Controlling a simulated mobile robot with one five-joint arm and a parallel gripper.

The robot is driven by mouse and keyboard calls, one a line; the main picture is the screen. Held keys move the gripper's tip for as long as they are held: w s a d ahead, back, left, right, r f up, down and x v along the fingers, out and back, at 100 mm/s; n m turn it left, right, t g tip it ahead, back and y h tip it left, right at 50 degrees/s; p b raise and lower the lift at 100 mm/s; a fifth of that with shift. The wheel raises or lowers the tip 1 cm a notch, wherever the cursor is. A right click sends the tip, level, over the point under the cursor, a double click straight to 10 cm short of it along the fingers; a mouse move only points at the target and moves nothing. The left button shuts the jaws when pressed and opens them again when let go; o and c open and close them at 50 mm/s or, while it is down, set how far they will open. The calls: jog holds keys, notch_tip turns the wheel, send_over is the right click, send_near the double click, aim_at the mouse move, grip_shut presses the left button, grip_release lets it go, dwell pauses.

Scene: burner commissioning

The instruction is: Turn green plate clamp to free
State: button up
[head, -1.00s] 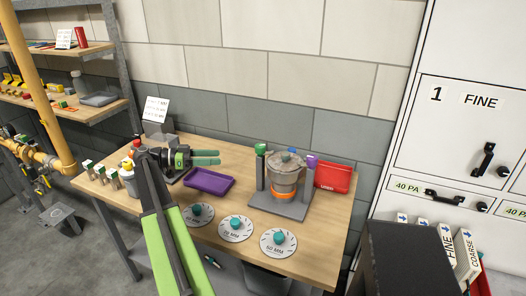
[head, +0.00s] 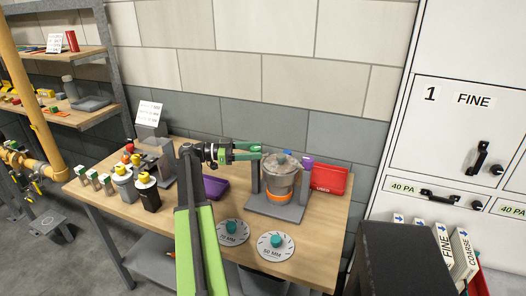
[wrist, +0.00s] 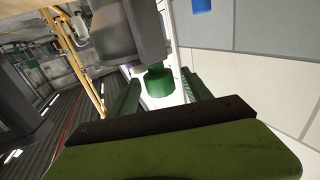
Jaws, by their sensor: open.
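The green plate clamp is a short green knob (wrist: 158,82) in the wrist view, lying between and a little beyond my two green fingers. In the head view my fingers hide it at the top of the left post (head: 255,178) of the grey fixture. My gripper (head: 252,150) is open and points right at that post's top. It also fills the lower wrist view (wrist: 160,95). I cannot tell whether a finger touches the knob. A grey metal pot (head: 281,178) with an orange ring stands on the fixture's grey base plate (head: 276,209).
A purple knob (head: 308,160) and a blue part (head: 287,153) are on the fixture. A red bin (head: 329,179) is to its right, a purple tray (head: 214,187) to its left. Labelled discs (head: 276,246) lie in front. Bottles (head: 147,192) stand left.

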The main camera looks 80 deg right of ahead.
aim_at(264, 156)
jog(key=shift+x, duration=1.9)
jog(key=shift+c, duration=0.5)
grip_shut()
